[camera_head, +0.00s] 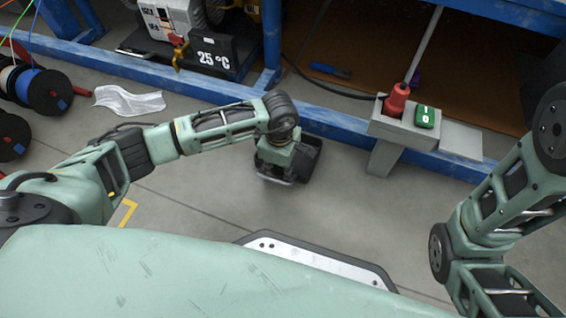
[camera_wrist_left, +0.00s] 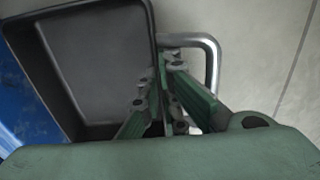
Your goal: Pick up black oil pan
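The black oil pan (camera_head: 309,154) is low near the floor in front of the blue bench frame, partly covered by my left gripper in the head view. In the left wrist view, the pan (camera_wrist_left: 95,60) fills the left side, its inside facing the camera. A bent silver handle (camera_wrist_left: 214,58) sticks out on its right side. My left gripper (camera_wrist_left: 160,82) has one finger inside the pan and one outside, closed onto its side wall near the handle. In the head view the left gripper (camera_head: 280,165) points down. My right arm shows at the right, but its gripper is out of view.
A grey charging post (camera_head: 403,122) with a red plug (camera_head: 397,99) and green switch (camera_head: 425,116) stands right of the pan. Cable spools (camera_head: 50,92) and a white cloth (camera_head: 129,101) lie at the left. The blue bench beam (camera_head: 335,110) runs behind. Floor in front is clear.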

